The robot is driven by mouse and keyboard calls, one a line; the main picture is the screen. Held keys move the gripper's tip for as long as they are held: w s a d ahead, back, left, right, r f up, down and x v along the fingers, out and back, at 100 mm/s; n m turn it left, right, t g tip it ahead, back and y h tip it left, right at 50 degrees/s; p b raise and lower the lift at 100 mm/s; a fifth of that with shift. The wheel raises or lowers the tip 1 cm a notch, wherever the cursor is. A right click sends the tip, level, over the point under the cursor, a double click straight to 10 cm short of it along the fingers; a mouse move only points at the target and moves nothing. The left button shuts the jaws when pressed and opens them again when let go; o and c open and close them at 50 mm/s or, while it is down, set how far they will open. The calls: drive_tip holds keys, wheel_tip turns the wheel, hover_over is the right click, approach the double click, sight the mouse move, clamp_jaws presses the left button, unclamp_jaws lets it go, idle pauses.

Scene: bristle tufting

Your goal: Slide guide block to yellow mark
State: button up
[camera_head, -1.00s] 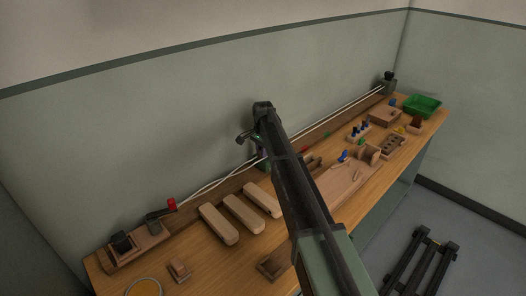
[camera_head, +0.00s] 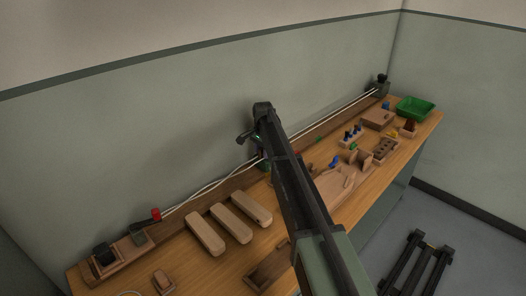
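A wooden jig board (camera_head: 327,187) with upright wooden blocks (camera_head: 361,158) lies on the bench, right of my arm. I cannot tell which block is the guide block; part of the board is hidden behind my arm. A small yellow spot (camera_head: 394,130) shows near the holed wooden block (camera_head: 385,149), but I cannot tell whether it is the yellow mark. My gripper (camera_head: 244,138) is raised in front of the wall, above the back of the bench and apart from these things. It is small and dark, so its opening is unclear.
Three wooden bars (camera_head: 231,223) lie left of my arm. A holder with a dark block (camera_head: 106,256) and a red-topped piece (camera_head: 156,214) are at the left end. A green tray (camera_head: 415,107) stands at the far right. White cords (camera_head: 212,186) run along the back.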

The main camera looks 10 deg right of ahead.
wheel_tip(320, 180, up, 11)
drive_tip(key=p, duration=1.1)
drive_tip(key=shift+f, duration=0.1)
drive_tip(key=shift+s+n, duration=0.15)
drive_tip(key=shift+n, duration=0.65)
drive_tip(key=s+a+n, duration=0.1)
drive_tip(key=s+n, duration=0.8)
drive_tip(key=s, duration=3.1)
drive_tip(key=shift+s+a+n, duration=0.2)
drive_tip(key=shift+a+n, duration=0.05)
drive_tip(key=shift+n, duration=0.15)
